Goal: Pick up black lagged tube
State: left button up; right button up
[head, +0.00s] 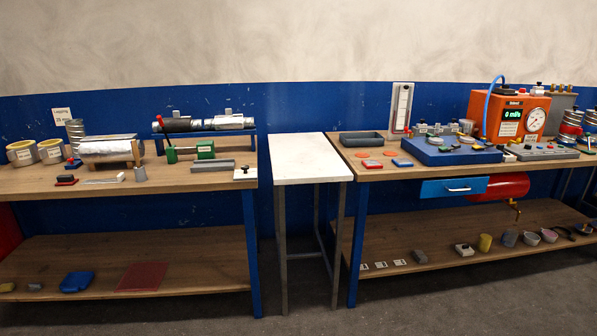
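A black tube (176,125), which looks like the black lagged tube, lies horizontally on a blue rack (160,145) at the back of the left workbench. A small red part stands up at its upper left. A silver tube (228,122) lies in line with it on the right; I cannot tell whether the two are joined. A green and red tool (192,151) lies in front of the rack. Neither of my grippers is in view.
A foil-wrapped cylinder (110,148) on a wooden cradle and pale rings (22,153) stand left of the rack. A bare white table (298,158) stands between the left bench (215,184) and the right bench (385,174). The floor in front is clear.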

aim_at(177, 124)
jog(key=i+l+u, duration=0.35)
jog(key=i+u, duration=0.15)
jog(key=i, duration=0.15)
jog(key=i+l+u, duration=0.45)
jog(key=i+l, duration=0.15)
jog(key=i+l+u, duration=0.5)
jog(key=l, duration=0.3)
jog(key=i+j+u, duration=0.2)
jog(key=i, duration=0.35)
jog(key=i+u, duration=0.2)
jog(key=i, duration=0.3)
jog(key=i+j, duration=0.05)
